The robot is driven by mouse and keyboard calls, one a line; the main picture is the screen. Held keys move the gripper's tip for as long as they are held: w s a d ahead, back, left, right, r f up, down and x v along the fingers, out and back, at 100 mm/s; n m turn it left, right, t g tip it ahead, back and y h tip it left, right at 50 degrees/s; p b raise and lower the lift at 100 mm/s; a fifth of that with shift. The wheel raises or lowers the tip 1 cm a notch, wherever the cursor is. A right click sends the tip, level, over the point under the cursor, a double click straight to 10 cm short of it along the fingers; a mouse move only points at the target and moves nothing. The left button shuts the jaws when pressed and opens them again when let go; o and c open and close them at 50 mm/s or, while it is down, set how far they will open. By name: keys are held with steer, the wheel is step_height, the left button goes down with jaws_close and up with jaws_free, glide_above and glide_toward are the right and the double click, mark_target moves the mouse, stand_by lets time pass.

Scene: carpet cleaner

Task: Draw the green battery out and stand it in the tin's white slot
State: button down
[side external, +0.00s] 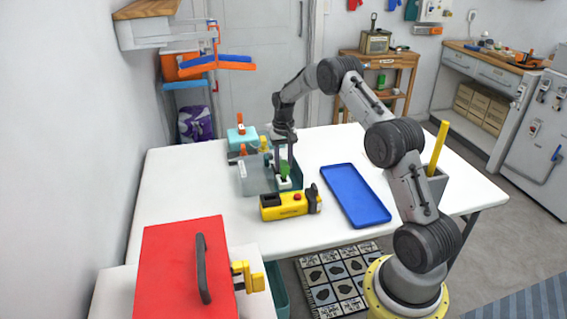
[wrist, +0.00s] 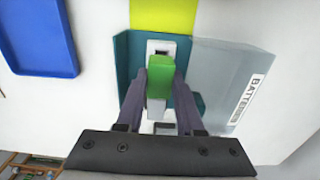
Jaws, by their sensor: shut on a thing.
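The green battery (side external: 285,169) is upright between the fingers of my gripper (side external: 285,159), which is shut on it. In the wrist view the green battery (wrist: 159,78) sits between both dark fingers (wrist: 160,70). The white slot (side external: 284,184) is directly below it, in the teal tin (side external: 297,178). In the wrist view the white slot (wrist: 168,43) shows partly behind the battery, with a dark opening. I cannot tell whether the battery's lower end is inside the slot or just above it. The tin's greyish lid (wrist: 215,75) is marked BATTERIES.
A yellow device (side external: 285,206) lies just in front of the tin. A blue tray (side external: 354,195) lies to the right. A teal box (side external: 242,137) stands behind the tin. A grey cup (side external: 433,184) holds a yellow stick. The white table's left side is clear.

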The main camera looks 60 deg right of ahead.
mark_target(283, 163)
steer(key=shift+f, duration=1.6)
steer(key=shift+c, duration=2.3)
jaws_free()
steer(key=shift+r, duration=0.1)
step_height(283, 163, up, 14)
steer(key=shift+a, duration=0.1)
